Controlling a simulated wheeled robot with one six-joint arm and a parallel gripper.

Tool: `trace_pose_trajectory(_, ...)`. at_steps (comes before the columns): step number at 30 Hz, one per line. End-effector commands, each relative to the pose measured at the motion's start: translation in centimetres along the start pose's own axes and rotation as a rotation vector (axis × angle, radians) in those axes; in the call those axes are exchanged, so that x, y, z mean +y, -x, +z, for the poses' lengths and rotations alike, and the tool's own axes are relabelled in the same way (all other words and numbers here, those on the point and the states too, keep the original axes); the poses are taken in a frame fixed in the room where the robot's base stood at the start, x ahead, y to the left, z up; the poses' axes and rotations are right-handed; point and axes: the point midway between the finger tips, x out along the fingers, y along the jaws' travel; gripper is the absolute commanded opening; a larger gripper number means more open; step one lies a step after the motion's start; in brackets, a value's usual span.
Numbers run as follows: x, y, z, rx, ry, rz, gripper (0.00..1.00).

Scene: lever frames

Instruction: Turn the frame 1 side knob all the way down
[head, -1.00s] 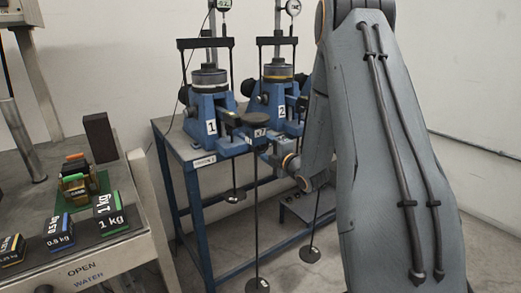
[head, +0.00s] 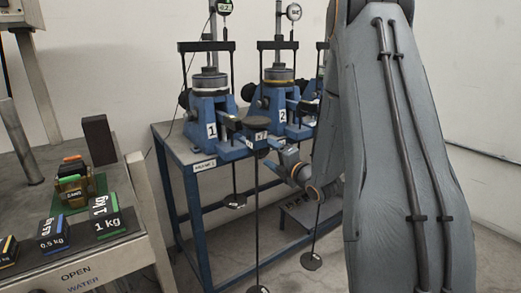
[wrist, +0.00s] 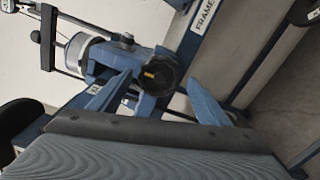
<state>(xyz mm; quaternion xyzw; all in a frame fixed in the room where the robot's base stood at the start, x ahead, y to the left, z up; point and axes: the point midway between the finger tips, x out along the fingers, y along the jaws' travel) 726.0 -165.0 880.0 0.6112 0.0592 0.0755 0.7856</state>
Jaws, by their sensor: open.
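Frame 1 (head: 209,111) is the blue lever machine on the left of the bench, marked with a white 1. In the head view a black knob (head: 184,98) shows on its left side. In the wrist view a black round knob (wrist: 160,73) with a yellow mark lies ahead of my gripper (wrist: 160,79). My gripper is open, with one blue finger on each side of the knob in the picture. I cannot tell how deep the fingers reach or whether they touch it.
Frame 2 (head: 279,108) stands close to the right of frame 1. On the left, a table carries weights (head: 108,215).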

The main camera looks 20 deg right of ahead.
Motion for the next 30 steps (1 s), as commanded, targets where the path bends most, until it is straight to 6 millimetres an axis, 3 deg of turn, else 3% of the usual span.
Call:
trace_pose_trajectory(6,0.0,1.9,0.0,0.000,0.000,0.000,0.70)
trace_pose_trajectory(19,0.1,2.4,0.0,0.001,-0.044,0.000,0.70)
trace_pose_trajectory(30,0.5,5.4,0.1,0.001,-0.685,-0.003,0.70)
